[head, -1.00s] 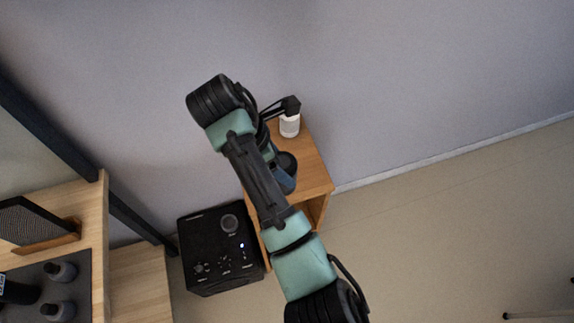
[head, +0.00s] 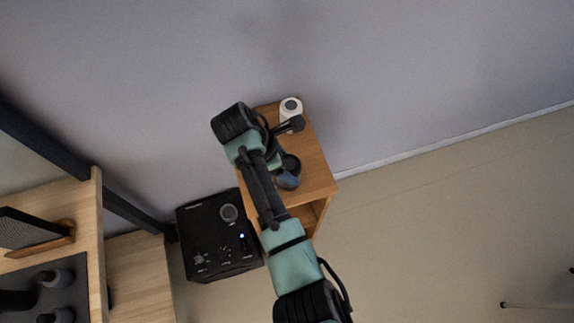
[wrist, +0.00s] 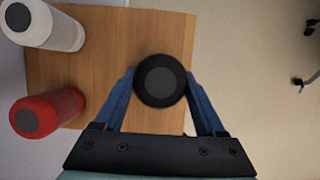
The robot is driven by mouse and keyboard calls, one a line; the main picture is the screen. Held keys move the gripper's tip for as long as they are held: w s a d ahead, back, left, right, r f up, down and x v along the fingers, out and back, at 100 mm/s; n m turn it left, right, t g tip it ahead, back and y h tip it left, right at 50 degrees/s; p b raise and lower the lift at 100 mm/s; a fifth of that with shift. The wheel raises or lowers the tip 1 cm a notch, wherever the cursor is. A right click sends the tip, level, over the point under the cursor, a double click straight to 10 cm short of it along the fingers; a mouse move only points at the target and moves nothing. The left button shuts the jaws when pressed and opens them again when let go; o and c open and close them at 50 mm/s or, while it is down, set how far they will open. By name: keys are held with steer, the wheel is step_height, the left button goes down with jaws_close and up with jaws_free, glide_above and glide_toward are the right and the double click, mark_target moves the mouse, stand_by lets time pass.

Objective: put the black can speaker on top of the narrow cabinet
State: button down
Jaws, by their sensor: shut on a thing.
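The black can speaker (wrist: 160,80) is between the blue fingers of my gripper (wrist: 162,95) in the wrist view, and the gripper is shut on it. It is over the wooden top of the narrow cabinet (wrist: 100,45), near the right edge. I cannot tell whether its base touches the top. In the head view my gripper (head: 288,176) is over the cabinet top (head: 317,172), with the dark speaker (head: 291,162) partly hidden by my arm.
A white can (wrist: 50,27) and a red can (wrist: 48,112) stand at the left of the cabinet top. The white can (head: 291,108) also shows in the head view. A black box with knobs (head: 215,240) stands left of the cabinet. A wall is behind.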

steer(key=shift+w+f, duration=0.1)
steer(key=shift+f, duration=0.55)
steer(key=shift+f, duration=0.2)
jaws_free()
steer(key=shift+r, duration=0.1)
steer(key=p+v, duration=0.1)
steer(key=v, duration=1.1)
steer(key=shift+r, duration=0.2)
